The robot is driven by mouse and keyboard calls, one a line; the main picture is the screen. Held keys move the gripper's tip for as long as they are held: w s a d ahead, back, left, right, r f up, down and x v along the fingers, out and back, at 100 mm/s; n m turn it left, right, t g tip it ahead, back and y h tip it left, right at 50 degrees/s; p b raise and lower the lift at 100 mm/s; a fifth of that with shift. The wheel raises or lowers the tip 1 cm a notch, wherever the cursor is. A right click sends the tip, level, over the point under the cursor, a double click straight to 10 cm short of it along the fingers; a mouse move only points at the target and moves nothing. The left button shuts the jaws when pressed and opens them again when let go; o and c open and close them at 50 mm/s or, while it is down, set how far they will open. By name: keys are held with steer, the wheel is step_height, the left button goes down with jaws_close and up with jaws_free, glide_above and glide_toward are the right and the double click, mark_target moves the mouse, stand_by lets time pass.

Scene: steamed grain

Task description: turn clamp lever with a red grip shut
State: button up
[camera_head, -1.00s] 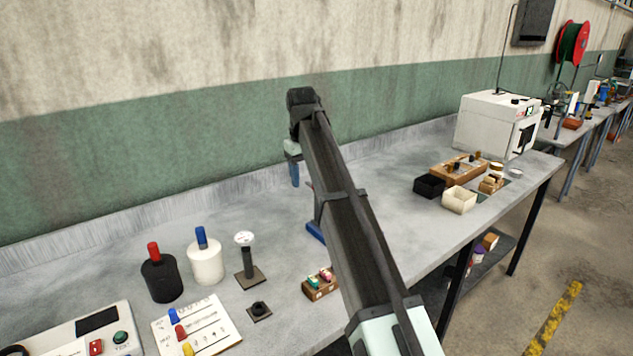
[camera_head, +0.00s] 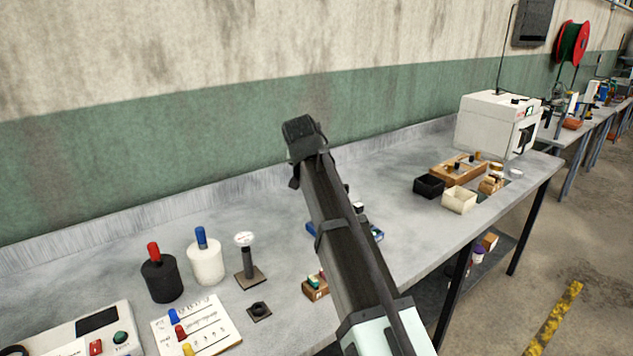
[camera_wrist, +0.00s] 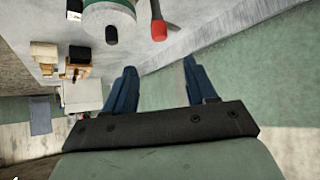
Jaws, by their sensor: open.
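The lever's red grip (camera_wrist: 158,31) shows at the top of the wrist view, on a thin grey shaft. It lies beyond my gripper (camera_wrist: 160,66), roughly in line with the gap between the two blue fingers. The fingers are apart, with nothing between them, and do not appear to touch the grip. In the head view my dark arm crosses the bench and hides the fingers. A blue item (camera_head: 377,233) is partly hidden behind the arm; I cannot tell whether it belongs to the clamp.
A round pale green and white part with a black knob (camera_wrist: 111,34) sits beside the red grip. Black (camera_head: 161,279) and white (camera_head: 206,264) bottles stand left on the bench. Small boxes (camera_head: 459,200) and a white machine (camera_head: 497,124) stand right.

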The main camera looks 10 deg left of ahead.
steer(key=x, duration=1.3)
steer(key=shift+w+f, duration=0.1)
steer(key=shift+w, duration=0.05)
steer(key=shift+c, duration=0.2)
